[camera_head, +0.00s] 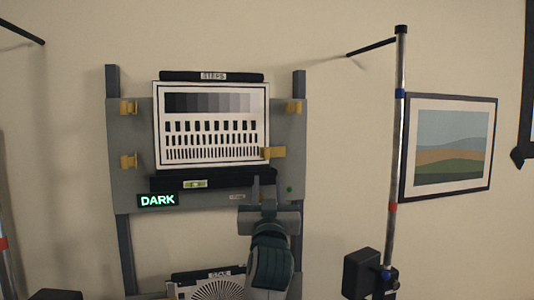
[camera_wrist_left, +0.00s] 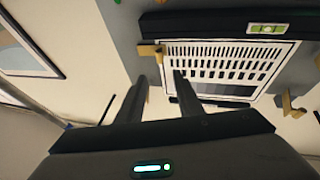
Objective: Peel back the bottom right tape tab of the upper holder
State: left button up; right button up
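The upper holder (camera_head: 205,191) is a grey panel carrying a white test chart (camera_head: 212,151) with a grey step scale and black bars. Its bottom right tape tab (camera_head: 272,153) is yellow and lies across the chart's lower right edge. The tab shows in the left wrist view (camera_wrist_left: 152,50) at the chart's corner. My left gripper (camera_head: 263,183) is below the tab in the head view. In the left wrist view its two dark fingers (camera_wrist_left: 160,76) are apart, with nothing between them, and the tab lies just beyond their tips. My right gripper is not in view.
Other yellow tabs sit at the top right (camera_head: 293,106), top left (camera_head: 128,107) and bottom left (camera_head: 128,161). A dark ledge with a level (camera_head: 195,184) and a DARK sign (camera_head: 158,200) lie below the chart. A pole (camera_head: 398,140) stands right, before a framed picture (camera_head: 450,147).

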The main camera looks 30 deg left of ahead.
aim_at(267, 153)
pick_arm(q)
jog(key=p+x, duration=0.6)
jog(key=x, duration=0.7)
jog(key=shift+p+x, duration=0.5)
jog(key=shift+x, duration=0.45)
jog(key=shift+f, duration=0.1)
jog(key=shift+c, duration=0.2)
grip_shut()
